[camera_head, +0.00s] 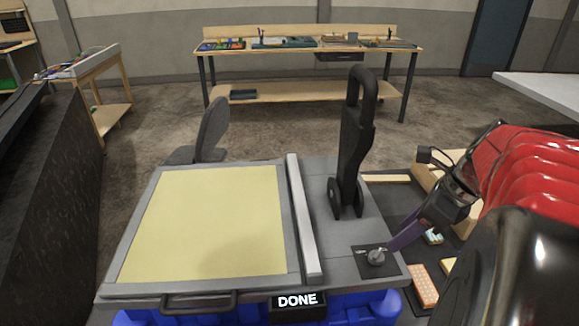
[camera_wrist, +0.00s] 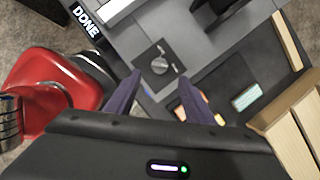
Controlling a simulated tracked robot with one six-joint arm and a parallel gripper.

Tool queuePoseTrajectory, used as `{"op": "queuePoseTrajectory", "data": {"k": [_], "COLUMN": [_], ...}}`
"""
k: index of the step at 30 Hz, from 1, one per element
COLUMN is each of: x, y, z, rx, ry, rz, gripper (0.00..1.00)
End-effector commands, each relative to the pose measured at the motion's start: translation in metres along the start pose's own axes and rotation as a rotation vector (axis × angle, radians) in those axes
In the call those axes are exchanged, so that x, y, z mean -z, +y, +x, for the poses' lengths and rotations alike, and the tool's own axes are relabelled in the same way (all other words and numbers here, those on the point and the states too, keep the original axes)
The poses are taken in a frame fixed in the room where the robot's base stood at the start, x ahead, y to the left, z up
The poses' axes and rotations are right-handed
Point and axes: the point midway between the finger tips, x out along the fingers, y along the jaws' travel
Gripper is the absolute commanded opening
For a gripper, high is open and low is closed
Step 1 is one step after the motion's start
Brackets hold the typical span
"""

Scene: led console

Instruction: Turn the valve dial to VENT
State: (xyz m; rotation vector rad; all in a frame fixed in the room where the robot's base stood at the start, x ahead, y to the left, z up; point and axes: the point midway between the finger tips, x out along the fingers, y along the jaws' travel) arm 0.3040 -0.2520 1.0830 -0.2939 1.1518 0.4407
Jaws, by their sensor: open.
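The valve dial (camera_head: 376,257) is a small round grey knob on a dark square plate near the front right corner of the grey console. In the wrist view the dial (camera_wrist: 159,66) lies ahead, framed between the fingertips. Small pale marks sit around it, too small to read, so I cannot tell which label it points to. My gripper (camera_head: 392,246) comes in from the right with its purple fingers close to the dial. In the wrist view my gripper (camera_wrist: 159,77) is open and holds nothing. I cannot tell whether a finger touches the dial.
A display (camera_head: 298,301) on the console's front reads DONE. A tall black lever (camera_head: 354,140) stands behind the dial. A pale yellow panel (camera_head: 205,225) and a raised light bar (camera_head: 304,215) lie to the left. An orange block (camera_head: 422,286) lies right of the console.

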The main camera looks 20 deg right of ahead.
Motion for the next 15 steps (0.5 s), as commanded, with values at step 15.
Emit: {"op": "queuePoseTrajectory", "data": {"k": [15], "x": [0.0], "y": [0.001], "z": [0.079], "rx": [-0.003], "ry": [0.001], "rz": [0.0], "gripper": [0.48]}}
